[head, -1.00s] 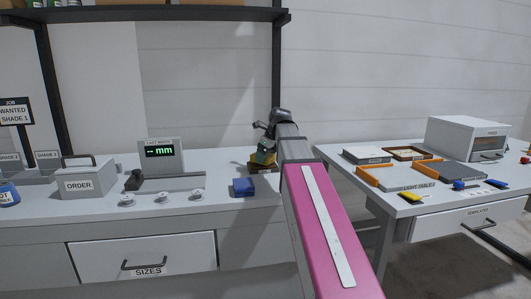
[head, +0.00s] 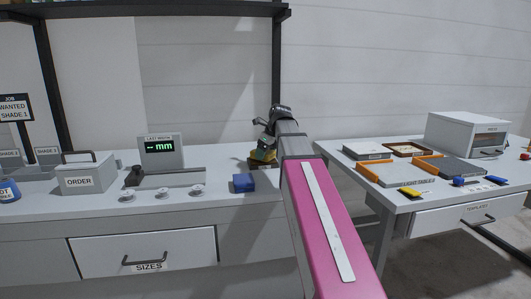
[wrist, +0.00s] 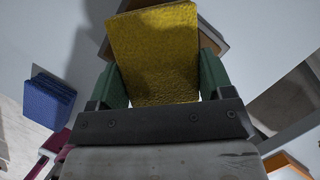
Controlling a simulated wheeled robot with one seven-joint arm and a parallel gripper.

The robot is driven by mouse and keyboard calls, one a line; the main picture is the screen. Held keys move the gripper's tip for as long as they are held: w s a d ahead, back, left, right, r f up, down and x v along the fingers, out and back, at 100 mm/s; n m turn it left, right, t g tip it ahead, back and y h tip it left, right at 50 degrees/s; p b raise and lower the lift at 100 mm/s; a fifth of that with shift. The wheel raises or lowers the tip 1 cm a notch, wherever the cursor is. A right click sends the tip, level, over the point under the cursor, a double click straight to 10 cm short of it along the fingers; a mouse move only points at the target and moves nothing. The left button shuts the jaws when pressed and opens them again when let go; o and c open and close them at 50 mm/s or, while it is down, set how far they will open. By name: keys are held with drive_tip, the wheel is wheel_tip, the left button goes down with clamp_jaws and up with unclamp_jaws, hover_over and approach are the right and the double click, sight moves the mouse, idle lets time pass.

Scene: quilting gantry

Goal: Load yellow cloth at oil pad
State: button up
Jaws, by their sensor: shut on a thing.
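The yellow cloth (wrist: 155,55) is a folded, textured square in the wrist view, between the green fingers of my gripper (wrist: 160,90). My gripper is shut on it. In the head view my gripper (head: 266,150) is over the right end of the long bench, mostly hidden by my arm. A brown-edged thing (wrist: 212,40) shows behind the cloth in the wrist view, perhaps the oil pad. The cloth covers its middle, and I cannot tell whether they touch. A folded blue cloth (head: 244,183) lies on the bench just left of my gripper.
The gauge with a "-- mm" display (head: 160,150) and the ORDER box (head: 84,173) stand left on the bench. The right table holds orange-edged trays (head: 395,173) and a grey box oven (head: 467,135). A dark post (head: 277,60) rises behind my gripper. A gap separates the tables.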

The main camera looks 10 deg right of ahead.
drive_tip(key=shift+f, duration=0.4)
idle(1.2)
drive_tip(key=shift+r, duration=0.1)
drive_tip(key=shift+r, duration=3.45)
